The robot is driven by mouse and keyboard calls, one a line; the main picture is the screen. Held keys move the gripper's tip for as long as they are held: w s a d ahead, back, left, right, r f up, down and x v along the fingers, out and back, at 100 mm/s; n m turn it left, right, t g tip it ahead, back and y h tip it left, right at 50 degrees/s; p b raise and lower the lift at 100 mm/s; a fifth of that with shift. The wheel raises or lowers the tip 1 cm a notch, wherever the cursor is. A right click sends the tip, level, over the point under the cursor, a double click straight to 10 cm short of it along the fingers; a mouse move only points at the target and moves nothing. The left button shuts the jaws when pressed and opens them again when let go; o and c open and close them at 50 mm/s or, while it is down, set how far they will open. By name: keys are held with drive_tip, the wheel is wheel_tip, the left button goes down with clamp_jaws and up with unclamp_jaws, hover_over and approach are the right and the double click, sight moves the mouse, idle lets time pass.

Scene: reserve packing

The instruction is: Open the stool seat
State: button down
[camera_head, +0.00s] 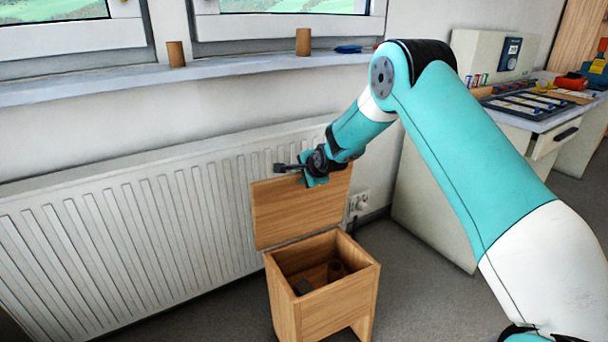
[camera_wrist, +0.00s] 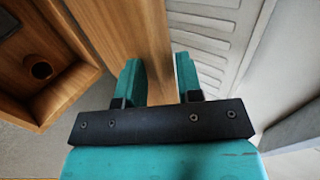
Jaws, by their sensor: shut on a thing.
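The wooden stool (camera_head: 325,315) stands in front of the radiator with its seat (camera_head: 290,212) raised upright at the back edge. The hollow box below is open to view, with a dark block (camera_head: 303,287) and a brown cylinder (camera_head: 336,269) inside. My gripper (camera_head: 298,168) is at the top edge of the raised seat. In the wrist view my gripper (camera_wrist: 160,82) has one finger on each side of the seat panel (camera_wrist: 138,45), shut on it. The open box (camera_wrist: 52,65) shows at the left there, with a round dark hollow inside.
A white radiator (camera_head: 130,225) runs along the wall close behind the stool. The windowsill (camera_head: 230,70) above holds two brown cylinders and a blue item. A desk (camera_head: 540,115) with trays and tools stands at the right. Grey floor beside the stool is clear.

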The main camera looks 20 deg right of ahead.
drive_tip(key=shift+f, duration=0.15)
drive_tip(key=c, duration=1)
unclamp_jaws()
drive_tip(key=shift+o, duration=0.2)
drive_tip(key=p+v, duration=0.2)
drive_tip(key=v, duration=1.5)
drive_tip(key=shift+r, duration=0.25)
drive_tip(key=shift+s, duration=0.1)
